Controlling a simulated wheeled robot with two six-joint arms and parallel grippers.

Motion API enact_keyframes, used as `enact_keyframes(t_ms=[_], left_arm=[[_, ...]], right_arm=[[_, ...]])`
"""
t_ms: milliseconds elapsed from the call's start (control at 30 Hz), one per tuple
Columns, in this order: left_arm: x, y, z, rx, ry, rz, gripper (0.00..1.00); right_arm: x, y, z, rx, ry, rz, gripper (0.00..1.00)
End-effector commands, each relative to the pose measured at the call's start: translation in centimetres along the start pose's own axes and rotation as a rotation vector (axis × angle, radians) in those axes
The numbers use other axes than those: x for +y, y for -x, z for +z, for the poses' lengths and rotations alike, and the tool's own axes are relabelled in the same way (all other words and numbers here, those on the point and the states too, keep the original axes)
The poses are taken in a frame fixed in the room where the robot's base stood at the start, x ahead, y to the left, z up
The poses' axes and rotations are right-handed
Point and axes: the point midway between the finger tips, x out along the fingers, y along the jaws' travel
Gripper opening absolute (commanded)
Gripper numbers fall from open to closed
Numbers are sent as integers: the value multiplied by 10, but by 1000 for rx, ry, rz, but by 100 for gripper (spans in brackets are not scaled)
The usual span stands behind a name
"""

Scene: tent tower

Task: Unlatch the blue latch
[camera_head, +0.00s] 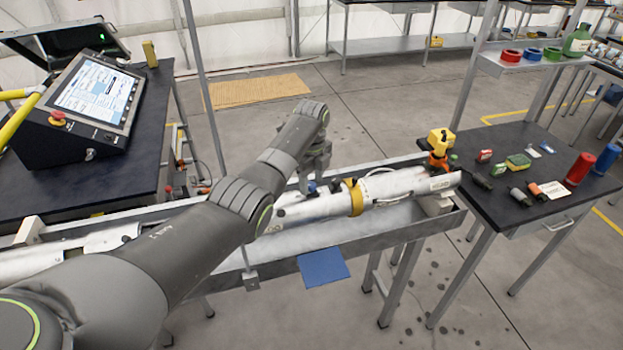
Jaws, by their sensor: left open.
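A white-grey tower tube (390,188) lies along a long metal trough, with a yellow band (354,198) around it. A small blue latch (312,187) shows on top of the tube, left of the yellow band. My left arm reaches in from the lower left over the tube. My left gripper (315,179) points down just above and behind the blue latch. It is open, and its fingers are partly hidden by my own arm. I cannot tell whether a finger touches the latch. My right gripper is out of view.
A control console (88,100) stands on a dark table at the left. A blue plate (323,267) is at the trough's front side.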

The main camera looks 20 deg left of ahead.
Motion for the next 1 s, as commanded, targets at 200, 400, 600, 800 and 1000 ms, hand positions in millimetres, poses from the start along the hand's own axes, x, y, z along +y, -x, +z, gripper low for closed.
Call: enact_keyframes(t_ms=[200,400,600,800,1000], left_arm=[[0,0,0,0,0,0,31],[0,0,0,0,0,0,5],[0,1,0,1,7,0,1],[0,2,0,1,63,1,1],[0,3,0,1,192,1,1]], right_arm=[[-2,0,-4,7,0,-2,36],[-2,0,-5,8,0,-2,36],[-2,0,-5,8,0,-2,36],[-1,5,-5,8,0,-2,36],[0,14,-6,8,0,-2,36]])
